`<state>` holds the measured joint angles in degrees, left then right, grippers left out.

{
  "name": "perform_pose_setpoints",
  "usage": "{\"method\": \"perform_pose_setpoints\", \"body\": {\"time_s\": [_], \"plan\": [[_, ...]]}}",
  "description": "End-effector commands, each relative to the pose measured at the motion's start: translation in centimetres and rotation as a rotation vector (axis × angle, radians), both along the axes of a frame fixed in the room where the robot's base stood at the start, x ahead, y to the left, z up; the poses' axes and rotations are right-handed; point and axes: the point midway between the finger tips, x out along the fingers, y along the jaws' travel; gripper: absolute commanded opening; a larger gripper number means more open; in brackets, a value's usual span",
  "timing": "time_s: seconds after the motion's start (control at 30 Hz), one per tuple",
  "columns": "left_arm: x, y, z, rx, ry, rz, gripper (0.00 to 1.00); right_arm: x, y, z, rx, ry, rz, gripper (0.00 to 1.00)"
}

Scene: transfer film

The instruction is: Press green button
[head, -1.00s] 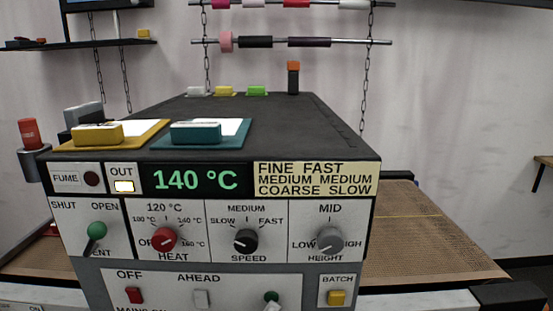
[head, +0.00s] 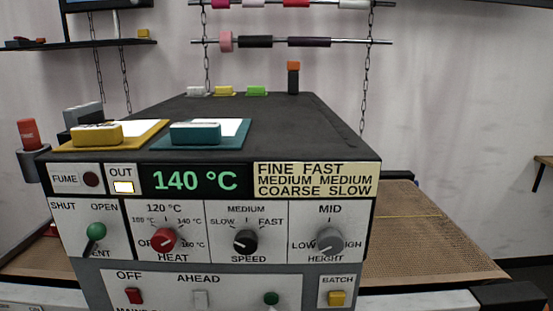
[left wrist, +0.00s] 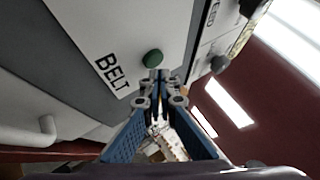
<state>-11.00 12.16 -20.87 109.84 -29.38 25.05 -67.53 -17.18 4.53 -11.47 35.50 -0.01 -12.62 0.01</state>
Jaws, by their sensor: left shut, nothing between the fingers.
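The round green button (head: 271,298) sits low on the machine's front panel, right of a pale square switch under the word AHEAD. In the left wrist view a green button (left wrist: 152,58) shows beside the word BELT on the pale panel. My left gripper (left wrist: 156,76) is shut and empty, its fingertips just below that button in the picture. I cannot tell whether they touch it. My right gripper is in neither view.
A red button (head: 134,295) and a yellow BATCH button (head: 337,298) flank the green one. Above are the green vent lever (head: 96,232), red heat knob (head: 163,239), black speed knob (head: 245,241) and grey height knob (head: 329,240). A brown mesh belt (head: 430,240) lies right.

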Motion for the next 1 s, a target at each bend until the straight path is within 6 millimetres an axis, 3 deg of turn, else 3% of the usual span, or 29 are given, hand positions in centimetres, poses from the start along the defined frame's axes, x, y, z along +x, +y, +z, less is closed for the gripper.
{"method": "perform_pose_setpoints", "body": {"time_s": [0.5, 0.87, 1.0], "plan": [[-4.8, 0.0, 0.0, 0.001, 0.001, 0.000, 0.00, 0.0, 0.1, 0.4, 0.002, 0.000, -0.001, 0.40], [-4.9, 0.1, 0.0, -0.002, 0.006, 0.003, 0.00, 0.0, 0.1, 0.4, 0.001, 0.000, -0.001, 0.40], [-3.6, 1.4, -0.7, -0.045, 0.105, 0.042, 0.00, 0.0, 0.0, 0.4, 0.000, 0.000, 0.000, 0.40]]}}
